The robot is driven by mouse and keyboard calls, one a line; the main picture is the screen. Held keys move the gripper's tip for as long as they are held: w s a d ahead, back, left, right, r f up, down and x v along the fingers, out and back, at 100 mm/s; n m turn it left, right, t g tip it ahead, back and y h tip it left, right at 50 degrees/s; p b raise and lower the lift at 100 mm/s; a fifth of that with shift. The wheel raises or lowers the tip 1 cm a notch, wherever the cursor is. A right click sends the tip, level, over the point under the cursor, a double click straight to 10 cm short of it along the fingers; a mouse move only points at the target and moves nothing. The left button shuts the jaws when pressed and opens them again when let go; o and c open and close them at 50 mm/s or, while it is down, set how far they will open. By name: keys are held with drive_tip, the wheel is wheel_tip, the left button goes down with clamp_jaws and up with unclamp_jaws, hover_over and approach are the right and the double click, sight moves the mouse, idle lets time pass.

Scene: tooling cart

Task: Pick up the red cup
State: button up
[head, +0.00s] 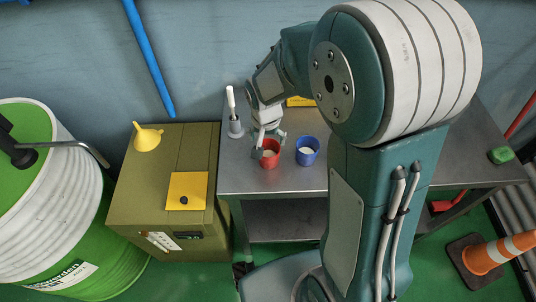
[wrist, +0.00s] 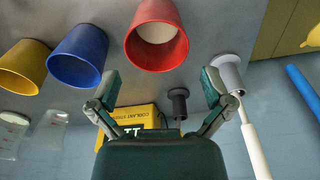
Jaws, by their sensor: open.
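The red cup (head: 270,161) stands on the grey cart top, near its left front part, with something whitish visible inside. My gripper (head: 269,139) is just above and behind it, pointing down towards it. In the wrist view the red cup (wrist: 155,58) appears at top centre, beyond the two fingertips. The fingers (wrist: 162,88) are spread wide with nothing between them. Whether a finger touches the cup cannot be told from the head view.
A blue cup (head: 307,151) stands right of the red one. A yellow cup (wrist: 25,66) stands beyond it. A white-handled tool in a grey holder (head: 235,127) is to the left. A yellow box (wrist: 140,115) and a dark small post (wrist: 178,101) are close by.

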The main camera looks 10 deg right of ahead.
sight(268, 152)
drive_tip(key=f, duration=0.7)
drive_tip(key=shift+w+d+f, duration=0.15)
drive_tip(key=shift+w+d, duration=0.05)
drive_tip(key=shift+w, duration=0.05)
drive_tip(key=c, duration=0.8)
